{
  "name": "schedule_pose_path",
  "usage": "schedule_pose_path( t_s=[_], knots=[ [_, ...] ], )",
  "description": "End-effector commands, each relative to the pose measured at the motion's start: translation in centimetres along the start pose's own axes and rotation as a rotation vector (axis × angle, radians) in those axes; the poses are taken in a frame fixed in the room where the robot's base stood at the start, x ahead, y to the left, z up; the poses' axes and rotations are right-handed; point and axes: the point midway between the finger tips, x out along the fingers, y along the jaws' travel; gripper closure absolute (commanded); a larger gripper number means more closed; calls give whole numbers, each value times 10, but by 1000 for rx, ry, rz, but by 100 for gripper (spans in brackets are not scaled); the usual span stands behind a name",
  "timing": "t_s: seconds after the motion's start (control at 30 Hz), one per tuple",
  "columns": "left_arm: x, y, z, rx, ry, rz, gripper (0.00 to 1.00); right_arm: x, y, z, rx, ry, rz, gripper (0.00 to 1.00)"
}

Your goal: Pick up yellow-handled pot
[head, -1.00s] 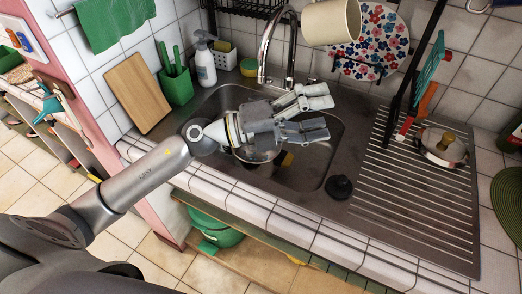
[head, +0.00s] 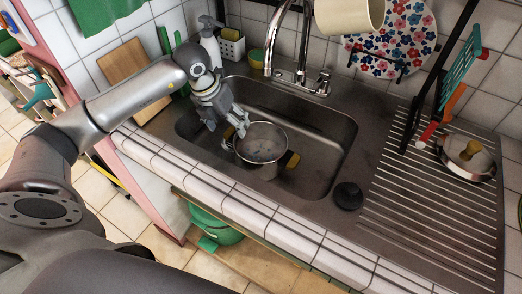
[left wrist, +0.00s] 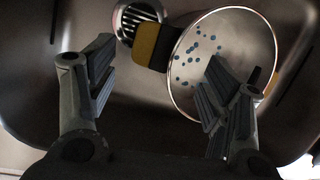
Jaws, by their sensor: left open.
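A steel pot (head: 264,146) stands in the sink, with a yellow and black handle (head: 292,160) on its right side. My left gripper (head: 228,127) points down into the sink at the pot's left edge, open. In the left wrist view the pot (left wrist: 238,45) lies ahead to the right, with blue dots inside. A yellow and black handle (left wrist: 155,45) there shows beyond the gap between the open fingers (left wrist: 160,92). The right finger overlaps the pot in the picture; I cannot tell whether it touches. My right gripper is out of view.
The sink wall (head: 335,150) surrounds the pot. The faucet (head: 290,35) rises behind it. A lidded pot (head: 468,160) with a yellow knob stands on the drainboard at right. A black plug (head: 348,196) lies near the sink's right edge.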

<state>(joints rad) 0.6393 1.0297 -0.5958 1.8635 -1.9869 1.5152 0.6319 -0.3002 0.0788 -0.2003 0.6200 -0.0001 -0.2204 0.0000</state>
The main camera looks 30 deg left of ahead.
Motion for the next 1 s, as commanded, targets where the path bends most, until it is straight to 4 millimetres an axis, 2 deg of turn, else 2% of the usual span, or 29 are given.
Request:
schedule_pose_path(
  t_s=[0.27,0.5,0.8,1.0],
  knots=[
    [24,2,-4,0,4,-2,27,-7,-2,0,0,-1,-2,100],
    [58,6,-7,0,1,-5,27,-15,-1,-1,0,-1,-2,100],
    [65,7,-7,3,-1,-3,27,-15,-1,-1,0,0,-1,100],
    [65,7,-7,3,-1,-3,52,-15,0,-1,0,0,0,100]
  ],
)
